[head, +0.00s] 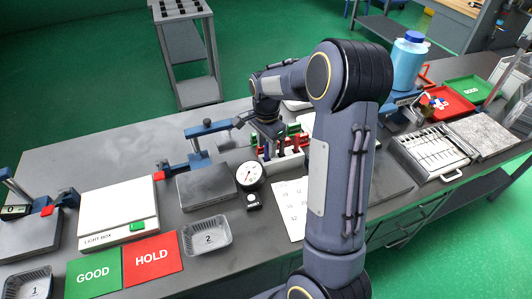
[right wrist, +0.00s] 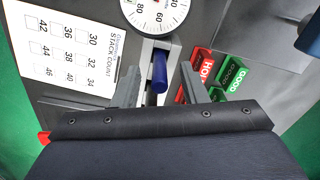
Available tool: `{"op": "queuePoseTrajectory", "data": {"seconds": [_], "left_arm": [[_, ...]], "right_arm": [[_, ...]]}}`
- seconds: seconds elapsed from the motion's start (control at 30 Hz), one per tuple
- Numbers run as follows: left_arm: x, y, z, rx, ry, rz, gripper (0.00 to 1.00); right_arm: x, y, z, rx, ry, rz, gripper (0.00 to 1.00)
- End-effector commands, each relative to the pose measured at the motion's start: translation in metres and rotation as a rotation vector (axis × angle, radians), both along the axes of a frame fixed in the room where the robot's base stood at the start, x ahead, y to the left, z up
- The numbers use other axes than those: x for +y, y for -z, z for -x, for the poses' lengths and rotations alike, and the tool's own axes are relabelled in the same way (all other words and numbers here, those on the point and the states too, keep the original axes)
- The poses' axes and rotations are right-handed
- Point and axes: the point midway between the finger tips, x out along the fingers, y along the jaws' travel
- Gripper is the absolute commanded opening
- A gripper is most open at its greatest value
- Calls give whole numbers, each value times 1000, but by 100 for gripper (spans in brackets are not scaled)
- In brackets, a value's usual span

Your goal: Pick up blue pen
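The blue pen (right wrist: 159,72) shows in the right wrist view as a short dark blue rod at a light grey holder (right wrist: 172,57). My right gripper (right wrist: 160,84) is open, with one finger to each side of the pen and gaps between. I cannot tell how far above or below the fingertips the pen is. In the head view the right gripper (head: 268,132) is small, pointing down at the holder area behind my forearm. My left gripper is not in view.
Red and green labelled blocks (right wrist: 215,75) stand close to the right finger. A dial gauge (head: 250,176) and a white count card (head: 291,203) lie near. A grey plate (head: 206,186), light box (head: 118,213) and tray (head: 207,237) are left. Cutlery-like tools in a metal tray (head: 433,152) are right.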

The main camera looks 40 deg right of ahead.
Motion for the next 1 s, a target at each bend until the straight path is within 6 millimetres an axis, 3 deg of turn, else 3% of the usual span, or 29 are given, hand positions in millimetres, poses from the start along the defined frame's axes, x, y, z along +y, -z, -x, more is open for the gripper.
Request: {"op": "queuePoseTrajectory", "data": {"seconds": [0.17, 0.4, 0.7, 1.0], "left_arm": [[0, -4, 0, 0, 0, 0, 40], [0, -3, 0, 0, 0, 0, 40], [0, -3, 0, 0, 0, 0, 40], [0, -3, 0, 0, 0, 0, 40]], "right_arm": [[0, 18, 0, 1, 0, 0, 39], [0, 21, 0, -1, -1, 0, 39], [0, 20, 0, -1, -1, 0, 1], [0, 18, -1, -2, -1, 0, 0]]}}
